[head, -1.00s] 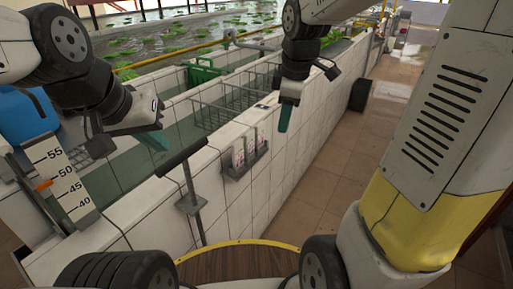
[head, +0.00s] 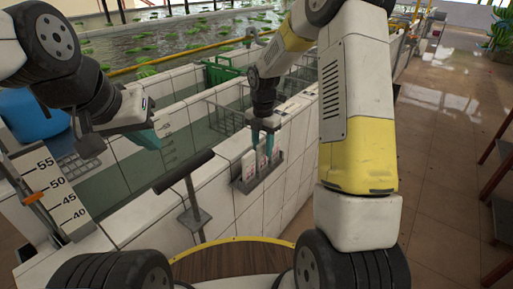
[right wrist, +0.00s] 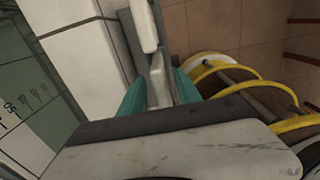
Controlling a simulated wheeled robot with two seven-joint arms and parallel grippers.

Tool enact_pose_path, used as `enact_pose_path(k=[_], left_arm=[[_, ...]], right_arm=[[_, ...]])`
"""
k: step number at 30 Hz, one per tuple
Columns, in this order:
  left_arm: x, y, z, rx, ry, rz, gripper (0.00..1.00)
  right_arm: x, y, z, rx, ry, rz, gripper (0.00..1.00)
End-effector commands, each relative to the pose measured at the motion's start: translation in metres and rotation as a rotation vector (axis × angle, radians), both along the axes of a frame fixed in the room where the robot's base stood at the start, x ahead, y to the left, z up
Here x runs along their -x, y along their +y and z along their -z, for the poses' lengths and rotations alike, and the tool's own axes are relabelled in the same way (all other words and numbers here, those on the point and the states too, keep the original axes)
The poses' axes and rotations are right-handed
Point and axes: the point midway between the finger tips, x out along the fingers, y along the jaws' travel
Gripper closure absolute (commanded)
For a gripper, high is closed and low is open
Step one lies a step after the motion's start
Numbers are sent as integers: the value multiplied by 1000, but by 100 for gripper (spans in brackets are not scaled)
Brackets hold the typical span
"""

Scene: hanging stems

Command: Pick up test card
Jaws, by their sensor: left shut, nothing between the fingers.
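White test cards with small red marks (head: 248,166) stand upright in a grey rack (head: 258,181) on the outer face of the white tiled wall. My right gripper (head: 262,144) is open just above the rack, fingers pointing down. In the right wrist view its teal fingers (right wrist: 158,92) stand apart, with a white piece, apparently a card (right wrist: 157,75), between or beyond them; contact cannot be told. My left gripper (head: 148,138) is shut and empty over the tank edge at left.
A dark T-shaped stand (head: 186,172) rises left of the rack. A numbered scale board (head: 52,190) stands at far left. Behind the tiled wall are water tanks with a wire basket (head: 229,110) and a green crate (head: 221,73). The tiled floor (head: 440,150) at right is mostly clear.

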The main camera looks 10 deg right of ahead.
Motion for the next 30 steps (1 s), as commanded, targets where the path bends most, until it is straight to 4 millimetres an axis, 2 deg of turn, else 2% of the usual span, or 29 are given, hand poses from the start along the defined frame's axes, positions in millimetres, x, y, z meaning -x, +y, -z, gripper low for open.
enact_pose_path(k=[3,6,13,19,30], left_arm=[[0,0,0,0,0,0,100],[0,0,0,0,0,0,100],[0,0,0,0,0,0,100],[0,0,0,0,0,0,100],[0,0,0,0,0,0,100]], right_arm=[[0,1,16,-1,1,-1,60],[0,0,23,0,0,0,60],[0,0,23,-1,-1,1,60],[0,0,23,-1,-1,1,99],[-1,0,20,-1,-2,2,100]])
